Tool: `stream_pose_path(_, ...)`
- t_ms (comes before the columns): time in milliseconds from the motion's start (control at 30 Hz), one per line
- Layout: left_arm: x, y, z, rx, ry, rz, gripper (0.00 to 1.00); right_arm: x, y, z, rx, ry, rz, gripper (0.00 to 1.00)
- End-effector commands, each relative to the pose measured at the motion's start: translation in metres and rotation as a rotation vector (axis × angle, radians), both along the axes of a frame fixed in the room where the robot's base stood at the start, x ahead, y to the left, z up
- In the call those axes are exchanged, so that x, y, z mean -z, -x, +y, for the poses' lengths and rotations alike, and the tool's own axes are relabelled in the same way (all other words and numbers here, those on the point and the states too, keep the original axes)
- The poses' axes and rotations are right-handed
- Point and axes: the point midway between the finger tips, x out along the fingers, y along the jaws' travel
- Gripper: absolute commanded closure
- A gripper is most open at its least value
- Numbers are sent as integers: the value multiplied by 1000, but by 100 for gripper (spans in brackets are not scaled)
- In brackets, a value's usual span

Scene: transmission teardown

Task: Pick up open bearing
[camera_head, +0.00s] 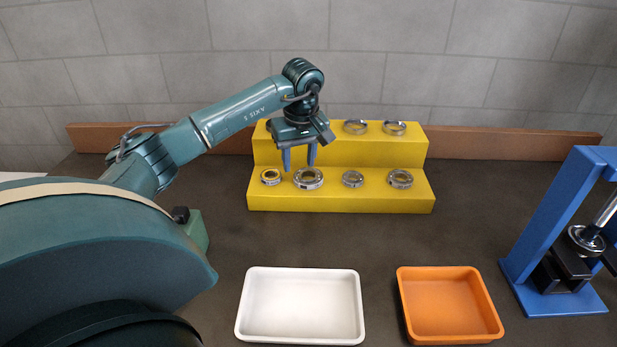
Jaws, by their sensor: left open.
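A yellow two-step stand (340,200) at the back holds several metal ring-shaped bearings. The lower step holds a small one with a yellowish middle (271,177), a larger one (309,185), a small one (353,179) and a wider one (400,179). The upper step shows two rings (356,127) and (396,128); its left part is partly hidden by my gripper. I cannot tell which is the open bearing. My left gripper (299,162) points down, open and empty, just above the larger ring, second from left on the lower step. My right gripper is not in view.
A white tray (301,338) and an orange tray (450,338), both empty, lie at the front. A blue press (545,225) stands at the right. A brown board (510,145) runs along the grey wall. The dark table is clear between stand and trays.

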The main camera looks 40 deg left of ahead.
Motion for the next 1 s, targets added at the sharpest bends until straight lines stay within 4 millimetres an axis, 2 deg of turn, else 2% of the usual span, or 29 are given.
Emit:
stream_pose_path(233,30,-5,8,-2,3,3,59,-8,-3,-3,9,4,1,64)
stream_pose_path(400,49,-6,11,0,1,2,59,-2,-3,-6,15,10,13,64)
stream_pose_path(667,51,-6,11,0,0,-1,59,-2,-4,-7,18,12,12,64)
stream_pose_path(1000,50,-6,11,0,0,-1,87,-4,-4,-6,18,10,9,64)
